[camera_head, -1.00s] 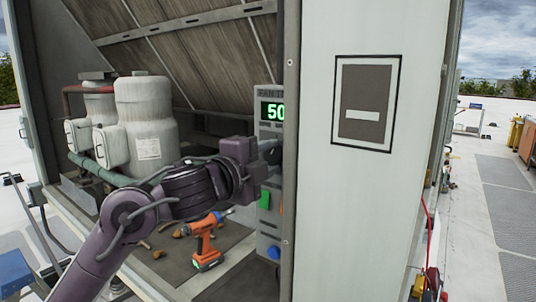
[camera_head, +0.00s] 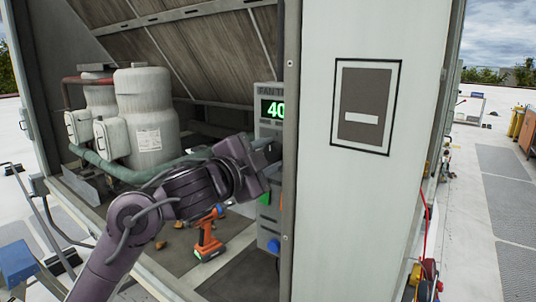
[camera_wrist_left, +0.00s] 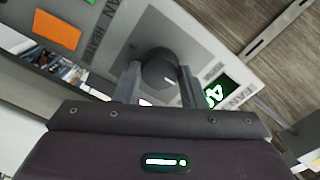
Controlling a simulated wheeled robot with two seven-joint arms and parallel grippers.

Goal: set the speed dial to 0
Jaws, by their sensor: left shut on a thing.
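The fan control panel (camera_head: 269,103) is a grey box inside the cooler, partly hidden by the door post. Its green display (camera_head: 273,110) reads "40" at its visible part, and the display also shows in the left wrist view (camera_wrist_left: 215,95). The speed dial (camera_wrist_left: 158,68) is a dark round knob with a white mark, seen in the left wrist view. My left gripper (camera_wrist_left: 157,82) is shut on the dial, one finger on each side. In the head view my left gripper (camera_head: 268,150) reaches the panel and hides the dial. My right gripper is not in view.
An orange drill (camera_head: 208,236) stands on the cooler floor below my arm. White tanks (camera_head: 146,110) and a green pipe (camera_head: 118,168) are at the left. The pale door panel (camera_head: 350,210) with its post blocks the right side. An orange button (camera_wrist_left: 57,29) is on the panel.

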